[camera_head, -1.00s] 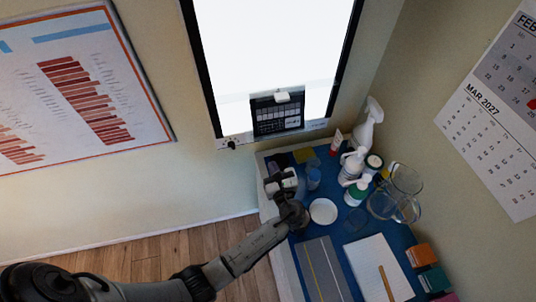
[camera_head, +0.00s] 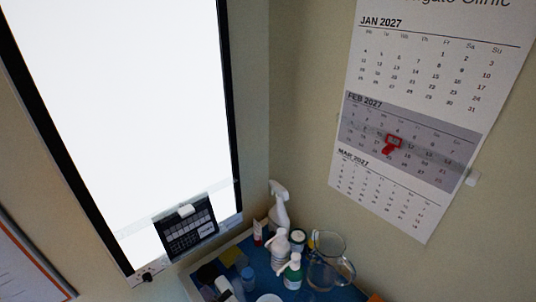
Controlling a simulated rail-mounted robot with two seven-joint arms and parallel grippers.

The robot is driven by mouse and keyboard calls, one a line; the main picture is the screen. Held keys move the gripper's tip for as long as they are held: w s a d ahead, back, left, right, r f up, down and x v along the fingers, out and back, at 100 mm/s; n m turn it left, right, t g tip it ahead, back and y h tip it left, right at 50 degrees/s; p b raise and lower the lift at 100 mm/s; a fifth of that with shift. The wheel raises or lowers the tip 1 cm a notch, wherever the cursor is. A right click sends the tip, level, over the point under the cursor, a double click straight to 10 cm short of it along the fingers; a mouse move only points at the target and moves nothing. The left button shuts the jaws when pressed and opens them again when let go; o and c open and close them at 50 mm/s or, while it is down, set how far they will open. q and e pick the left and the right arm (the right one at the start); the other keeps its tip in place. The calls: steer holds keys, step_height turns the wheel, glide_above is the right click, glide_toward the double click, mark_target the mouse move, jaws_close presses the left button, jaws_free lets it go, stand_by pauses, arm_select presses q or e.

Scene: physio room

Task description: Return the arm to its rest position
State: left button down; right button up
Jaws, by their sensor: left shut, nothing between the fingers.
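The rest of the left arm is below the picture. My right gripper is not in view.
A white spray bottle (camera_head: 279,212), pump bottles (camera_head: 292,272) and a glass jug (camera_head: 328,262) stand close together on the table. A bright wall panel (camera_head: 125,120) with a dark keypad-like unit (camera_head: 187,235) is at left. A calendar (camera_head: 415,125) hangs at right.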

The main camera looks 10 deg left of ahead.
arm_select(q)
steer(key=s+d+r+n+g+h, duration=0.1)
steer(key=s+d+n+g+h, duration=0.15)
steer(key=s+n+h, duration=0.8)
steer(key=s+d+r+n+g+h, duration=0.1)
steer(key=s+d+r+n+h, duration=0.15)
steer(key=s+n+h, duration=0.7)
steer(key=s+a+f+n+g+y, duration=0.25)
steer(key=s+f+y, duration=0.35)
steer(key=s, duration=0.4)
step_height(320, 180, up, 26)
steer(key=h+p, duration=0.1)
steer(key=p, duration=2.6)
steer(key=shift+d+f, duration=0.15)
steer(key=shift+f, duration=0.05)
